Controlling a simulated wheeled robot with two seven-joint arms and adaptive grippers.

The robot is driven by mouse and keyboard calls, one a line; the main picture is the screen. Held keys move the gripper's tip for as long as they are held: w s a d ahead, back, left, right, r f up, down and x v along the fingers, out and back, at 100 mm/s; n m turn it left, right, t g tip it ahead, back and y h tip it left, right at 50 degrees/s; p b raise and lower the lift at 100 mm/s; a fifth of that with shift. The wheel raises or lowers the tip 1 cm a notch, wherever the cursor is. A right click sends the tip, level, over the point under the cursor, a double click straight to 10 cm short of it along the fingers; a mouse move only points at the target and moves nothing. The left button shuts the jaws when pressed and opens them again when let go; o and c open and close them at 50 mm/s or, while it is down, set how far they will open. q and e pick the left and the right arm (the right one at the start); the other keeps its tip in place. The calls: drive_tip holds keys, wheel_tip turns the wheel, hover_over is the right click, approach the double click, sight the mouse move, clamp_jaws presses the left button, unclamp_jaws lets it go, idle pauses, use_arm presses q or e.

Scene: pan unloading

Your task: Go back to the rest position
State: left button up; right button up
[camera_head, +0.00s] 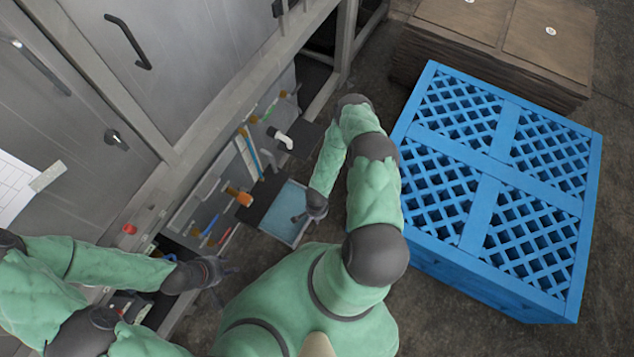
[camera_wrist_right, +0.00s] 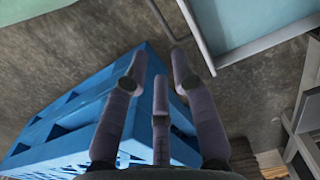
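My left gripper (camera_head: 226,280) is at the lower left of the head view, beside my torso. Its dark fingers are spread and hold nothing that I can see. My right arm is bent, with its forearm pointing back down. My right gripper (camera_head: 300,218) is small and dark in the head view, over the edge of a light-blue, dark-rimmed pan or tray (camera_head: 276,228). In the right wrist view its fingers (camera_wrist_right: 160,70) are apart with nothing between them. A pale teal surface with a metal edge (camera_wrist_right: 255,22) lies beyond the fingertips at the upper right.
A blue lattice-topped crate (camera_head: 490,175) stands right of my right arm. Stacked brown boards (camera_head: 515,40) lie behind it. Grey cabinets (camera_head: 190,60) with handles stand at the left. A grey-framed shelf with several tools (camera_head: 238,170) is below them. Bare dark floor (camera_head: 410,300) shows around the crate.

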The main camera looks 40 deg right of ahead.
drive_tip(key=shift+r, duration=0.25)
idle(0.4)
drive_tip(key=w+a+r+n+t+y+p, duration=0.1)
drive_tip(key=w+a+r+n, duration=0.15)
drive_tip(key=a+r, duration=0.35)
drive_tip(key=w+a+r+n+y, duration=0.1)
drive_tip(key=a+r+n, duration=0.2)
drive_tip(key=r, duration=0.5)
drive_tip(key=s+a+r+n+y, duration=0.1)
drive_tip(key=s+a+r+n, duration=0.1)
drive_tip(key=a+r, duration=0.2)
drive_tip(key=s+a+r+n+y, duration=0.1)
drive_tip(key=s+a+r+n, duration=0.2)
drive_tip(key=r, duration=0.5)
drive_tip(key=shift+s+a+n+g+p, duration=0.25)
drive_tip(key=shift+a+n+g+p, duration=0.1)
drive_tip(key=shift+a+p, duration=0.15)
